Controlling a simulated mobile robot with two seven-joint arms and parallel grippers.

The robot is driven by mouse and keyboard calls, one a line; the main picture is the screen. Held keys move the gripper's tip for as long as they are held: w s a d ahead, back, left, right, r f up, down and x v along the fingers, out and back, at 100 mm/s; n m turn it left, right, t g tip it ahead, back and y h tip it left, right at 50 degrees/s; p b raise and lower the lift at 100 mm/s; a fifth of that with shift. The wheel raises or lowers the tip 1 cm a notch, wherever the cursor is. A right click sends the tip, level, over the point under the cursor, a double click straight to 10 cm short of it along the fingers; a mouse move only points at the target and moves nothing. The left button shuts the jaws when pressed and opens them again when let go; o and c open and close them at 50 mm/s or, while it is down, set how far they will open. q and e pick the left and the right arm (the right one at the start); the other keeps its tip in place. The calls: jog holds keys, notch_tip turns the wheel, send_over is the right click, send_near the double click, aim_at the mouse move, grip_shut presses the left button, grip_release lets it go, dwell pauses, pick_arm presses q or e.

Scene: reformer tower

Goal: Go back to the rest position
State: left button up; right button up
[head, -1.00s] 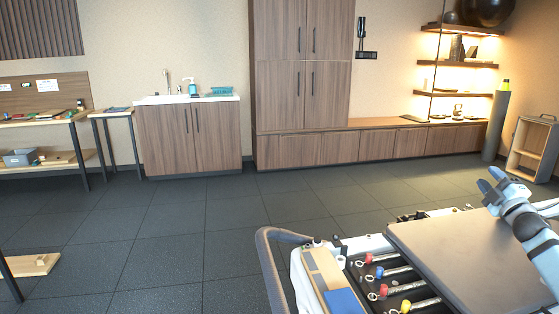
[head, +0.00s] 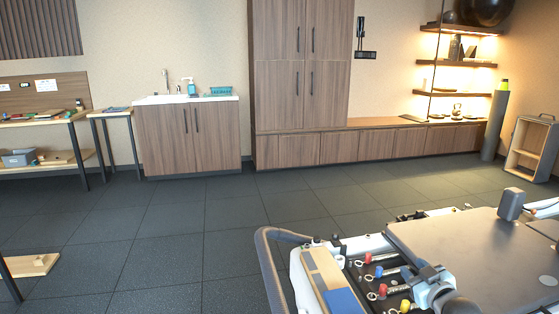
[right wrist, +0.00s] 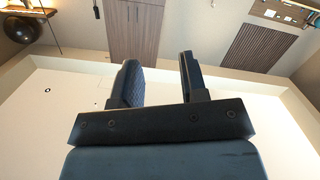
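My right gripper (head: 412,276) is low in the head view, in front of the padded carriage and over the spring bay. In the right wrist view its two dark fingers (right wrist: 158,68) stand apart with nothing between them, so it is open and empty. My left gripper is not in view.
The reformer's grey carriage (head: 450,245) fills the lower right, with a dark upright block (head: 512,205) on it. Springs with coloured ends (head: 378,271) and a curved grey bar (head: 265,270) lie left of it. The dark tiled floor (head: 170,240) beyond is clear.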

jog(key=s+a+g+y, duration=0.1)
jog(key=s+a+y, duration=0.4)
jog(key=s+a, duration=1.55)
jog(key=s+a+r+m+y, duration=0.2)
jog(key=s+a+r, duration=0.3)
jog(key=s, duration=0.5)
pick_arm(q)
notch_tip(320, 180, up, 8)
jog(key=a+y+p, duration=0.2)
jog(key=p, duration=1.4)
pick_arm(e)
notch_tip(320, 180, up, 9)
jog(key=d+h, duration=0.3)
pick_arm(q)
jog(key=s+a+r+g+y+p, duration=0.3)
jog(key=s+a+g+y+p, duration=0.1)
jog(key=p, duration=2.1)
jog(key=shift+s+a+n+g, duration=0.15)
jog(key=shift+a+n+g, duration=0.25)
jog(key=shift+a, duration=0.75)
pick_arm(e)
jog(key=s+d+r+g+h, duration=0.3)
jog(key=s+d+g, duration=0.1)
jog(key=d, duration=0.2)
jog(key=shift+g, duration=0.3)
